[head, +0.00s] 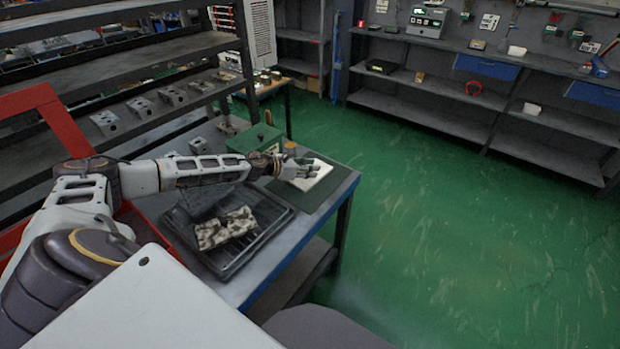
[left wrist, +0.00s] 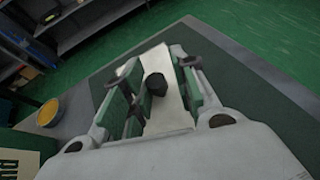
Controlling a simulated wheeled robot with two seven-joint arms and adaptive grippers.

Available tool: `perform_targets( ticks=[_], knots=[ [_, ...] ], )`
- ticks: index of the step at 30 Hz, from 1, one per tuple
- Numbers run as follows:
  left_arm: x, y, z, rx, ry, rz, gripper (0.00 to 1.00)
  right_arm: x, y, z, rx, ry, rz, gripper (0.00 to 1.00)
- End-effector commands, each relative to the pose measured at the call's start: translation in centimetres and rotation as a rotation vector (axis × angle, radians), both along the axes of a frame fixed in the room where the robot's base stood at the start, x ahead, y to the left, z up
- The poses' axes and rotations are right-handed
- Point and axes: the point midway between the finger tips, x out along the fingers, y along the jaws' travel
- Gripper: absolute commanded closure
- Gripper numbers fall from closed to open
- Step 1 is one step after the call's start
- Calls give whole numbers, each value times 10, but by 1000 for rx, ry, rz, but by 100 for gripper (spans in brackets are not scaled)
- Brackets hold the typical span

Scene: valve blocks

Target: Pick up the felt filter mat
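A flat white piece (head: 318,172), which looks like the felt filter mat, lies on a dark green work mat (head: 325,194) near the bench's right end. My left gripper (head: 303,173) is low at the white piece's left side. In the left wrist view, the gripper's fingers (left wrist: 158,88) are apart, with the white piece (left wrist: 160,62) showing between and beyond them. A small dark lump (left wrist: 156,84) shows against the white piece. I cannot tell whether the fingers touch the white piece. My right gripper is not in view.
A black tray (head: 222,272) on the bench holds a mottled brown and white cloth-like piece (head: 224,228). A green box (head: 255,138) and a yellow-rimmed round container (left wrist: 48,112) stand behind the gripper. Shelves with metal blocks (head: 140,107) rise at left. Floor at right is clear.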

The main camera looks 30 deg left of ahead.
Motion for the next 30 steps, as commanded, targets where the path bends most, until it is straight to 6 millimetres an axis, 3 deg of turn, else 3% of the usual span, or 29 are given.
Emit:
perform_targets(
  ticks=[1, 17, 23, 30],
  knots=[
    [-5, -3, -9, 1, 14, -7, 100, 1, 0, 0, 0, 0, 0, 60],
    [-7, -6, -9, -3, 19, -12, 100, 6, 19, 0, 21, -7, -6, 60],
    [-6, -5, 6, -2, 17, -11, 100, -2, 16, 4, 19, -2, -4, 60],
    [-3, -3, 39, 1, 9, -9, 100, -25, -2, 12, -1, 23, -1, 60]
  ],
)
